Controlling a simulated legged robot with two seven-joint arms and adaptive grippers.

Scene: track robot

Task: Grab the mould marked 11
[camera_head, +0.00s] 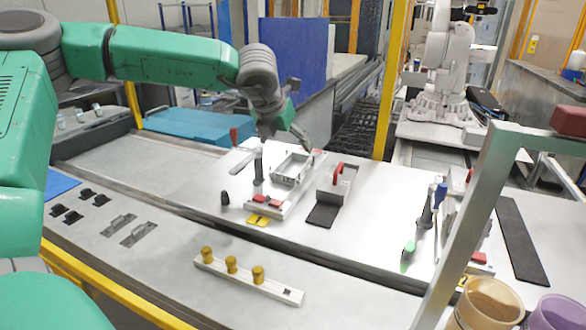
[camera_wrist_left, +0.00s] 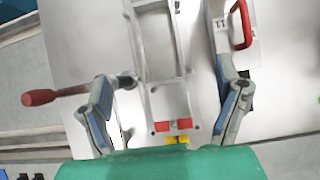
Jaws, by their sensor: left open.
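A pale metal mould with a red handle (camera_head: 338,175) stands on the bench, right of the white fixture. In the left wrist view, its plate by the red handle (camera_wrist_left: 243,25) carries small dark marks that look like 11. The white fixture (camera_head: 283,208) holds a silver rectangular frame (camera_head: 292,168), which also shows in the left wrist view (camera_wrist_left: 160,95). My left gripper (camera_head: 294,140) is above the fixture, left of the red-handled mould. In the left wrist view, its open fingers (camera_wrist_left: 175,60) are spread either side of the frame, the right finger overlapping the marked plate's edge. My right gripper is out of view.
A clamp lever with a red grip (camera_wrist_left: 42,97) stands left of the frame. A white rack with yellow knobs (camera_head: 248,280) lies in front. A second fixture (camera_head: 445,225) and a grey post (camera_head: 470,215) stand at right. Bare bench (camera_head: 375,220) lies between the fixtures.

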